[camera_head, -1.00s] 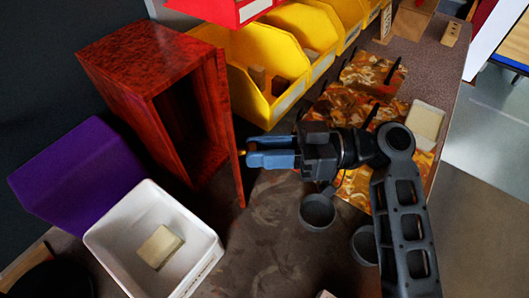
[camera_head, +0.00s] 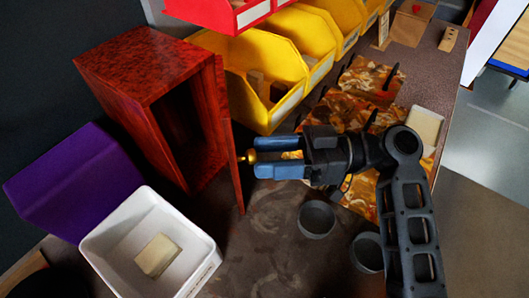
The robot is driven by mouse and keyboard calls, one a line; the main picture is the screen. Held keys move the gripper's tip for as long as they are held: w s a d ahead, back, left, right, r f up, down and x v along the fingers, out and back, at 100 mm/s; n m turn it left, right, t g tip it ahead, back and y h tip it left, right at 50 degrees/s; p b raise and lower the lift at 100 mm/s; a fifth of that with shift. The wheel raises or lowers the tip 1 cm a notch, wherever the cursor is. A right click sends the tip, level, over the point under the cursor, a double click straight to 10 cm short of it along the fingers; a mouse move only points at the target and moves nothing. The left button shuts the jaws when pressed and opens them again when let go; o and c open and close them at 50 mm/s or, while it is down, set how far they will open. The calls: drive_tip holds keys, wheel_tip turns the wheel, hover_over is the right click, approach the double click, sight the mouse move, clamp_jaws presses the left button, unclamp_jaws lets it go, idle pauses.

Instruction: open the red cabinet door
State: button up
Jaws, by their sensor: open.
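The red cabinet (camera_head: 132,62) is a mottled red box at the left, with its dark inside partly showing. Its door (camera_head: 228,130) stands ajar, swung out from the front and seen nearly edge-on. A small brass knob (camera_head: 247,157) sticks out from the door's outer face. My gripper (camera_head: 258,157) is open, with its two blue-grey fingers pointing left at the knob. The knob lies at or just beyond the fingertips; I cannot tell whether they touch it.
A white bin (camera_head: 104,257) with a pale block stands front left, beside a purple box (camera_head: 70,182). Yellow bins (camera_head: 262,60) and a red bin (camera_head: 220,12) are behind. Two grey round cups (camera_head: 317,219) stand below my gripper. Bare bench lies before the door.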

drive_tip(key=d, duration=0.6)
drive_tip(key=shift+d+b, duration=0.2)
drive_tip(key=shift+b, duration=0.25)
